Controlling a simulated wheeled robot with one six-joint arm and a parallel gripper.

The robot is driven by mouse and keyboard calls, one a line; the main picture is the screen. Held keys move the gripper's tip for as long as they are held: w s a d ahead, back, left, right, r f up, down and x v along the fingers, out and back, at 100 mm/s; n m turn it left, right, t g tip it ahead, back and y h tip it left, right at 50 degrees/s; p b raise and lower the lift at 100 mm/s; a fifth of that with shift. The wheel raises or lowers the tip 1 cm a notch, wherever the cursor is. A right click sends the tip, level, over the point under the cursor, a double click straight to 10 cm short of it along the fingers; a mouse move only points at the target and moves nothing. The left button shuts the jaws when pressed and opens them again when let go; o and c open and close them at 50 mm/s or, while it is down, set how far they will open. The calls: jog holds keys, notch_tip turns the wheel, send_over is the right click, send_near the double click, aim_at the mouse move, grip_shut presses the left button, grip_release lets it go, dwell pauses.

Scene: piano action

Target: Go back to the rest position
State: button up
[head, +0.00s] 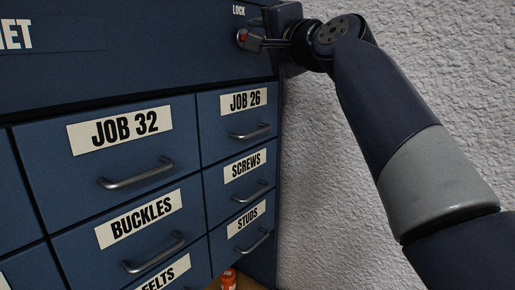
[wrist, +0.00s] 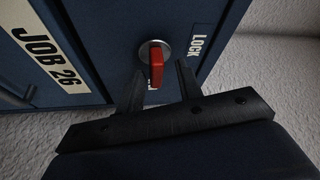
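My gripper (wrist: 158,88) is at the lock on the cabinet's upper right. In the wrist view its two dark fingers stand apart, one on each side of the red lock key (wrist: 156,66), with visible gaps between. The key sits in a round silver lock and shows as a small red spot in the head view (head: 242,36). My arm reaches in from the right in the head view. The blue cabinet (head: 150,65) fills the left of that view.
The closed drawers carry labels such as JOB 32 (head: 119,129), JOB 26 (head: 244,100), SCREWS (head: 245,166), STUDS (head: 246,219) and BUCKLES (head: 139,219), with protruding metal handles. A rough white wall (head: 320,200) is on the right. An orange item (head: 228,279) stands low by the cabinet.

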jog(key=shift+n+y, duration=0.3)
jog(key=shift+n, duration=0.6)
